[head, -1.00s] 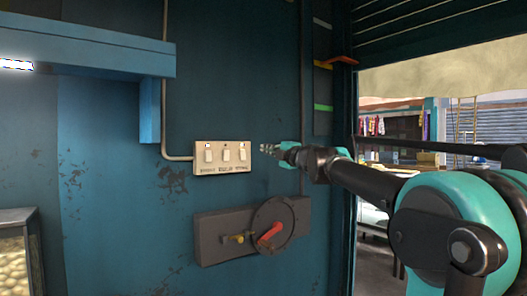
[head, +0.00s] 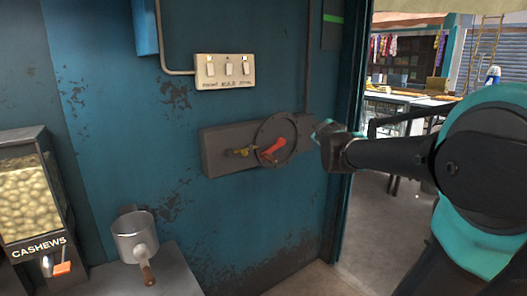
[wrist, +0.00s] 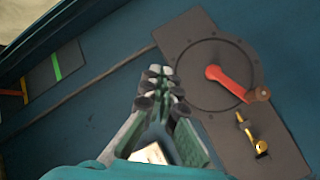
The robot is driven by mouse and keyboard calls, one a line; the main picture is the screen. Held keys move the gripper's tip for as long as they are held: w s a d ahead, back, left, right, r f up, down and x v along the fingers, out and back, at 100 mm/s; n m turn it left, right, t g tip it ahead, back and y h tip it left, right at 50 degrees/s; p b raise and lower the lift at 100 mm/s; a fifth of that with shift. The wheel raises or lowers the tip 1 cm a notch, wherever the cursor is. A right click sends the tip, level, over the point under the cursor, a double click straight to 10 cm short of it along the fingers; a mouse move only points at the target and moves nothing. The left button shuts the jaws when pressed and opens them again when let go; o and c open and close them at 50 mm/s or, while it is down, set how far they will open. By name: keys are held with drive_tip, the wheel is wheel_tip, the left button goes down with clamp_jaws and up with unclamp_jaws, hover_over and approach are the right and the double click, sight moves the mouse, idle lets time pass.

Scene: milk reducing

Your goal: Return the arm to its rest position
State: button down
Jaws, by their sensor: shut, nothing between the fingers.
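My gripper (head: 318,130) is at the right of the dark control box in the head view, in front of the teal wall. Its fingers are mostly hidden behind my wrist there. In the wrist view the gripper (wrist: 160,78) shows its two fingers together at the tips, empty. The rest of my arm reaches in from the right edge of the head view, bent at a teal and black joint. The gripper touches nothing that I can make out.
A control box (head: 218,154) with a red lever (head: 273,150) is left of the gripper. A white switch plate (head: 225,71) is above it. A metal pot (head: 135,238) and a cashew dispenser (head: 30,190) stand lower left. An open doorway is at the right.

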drive_tip(key=s+d+f+m+g, duration=0.1)
drive_tip(key=s+f+m+g, duration=0.3)
drive_tip(key=s+f, duration=0.8)
drive_tip(key=s+d+f+m+g, duration=0.1)
drive_tip(key=s+f+m+g, duration=0.25)
drive_tip(key=s+f, duration=0.95)
drive_tip(key=s+a+f+g+y, duration=0.1)
drive_tip(key=s+a+f+g, duration=0.1)
drive_tip(key=s+f, duration=0.2)
drive_tip(key=s+a+f+m+g+y, duration=0.1)
drive_tip(key=s+f, duration=0.3)
drive_tip(key=f, duration=0.4)
drive_tip(key=shift+a+f+g, duration=0.25)
drive_tip(key=shift+a+g, duration=0.2)
drive_tip(key=shift+g, duration=0.2)
drive_tip(key=shift+w, duration=0.1)
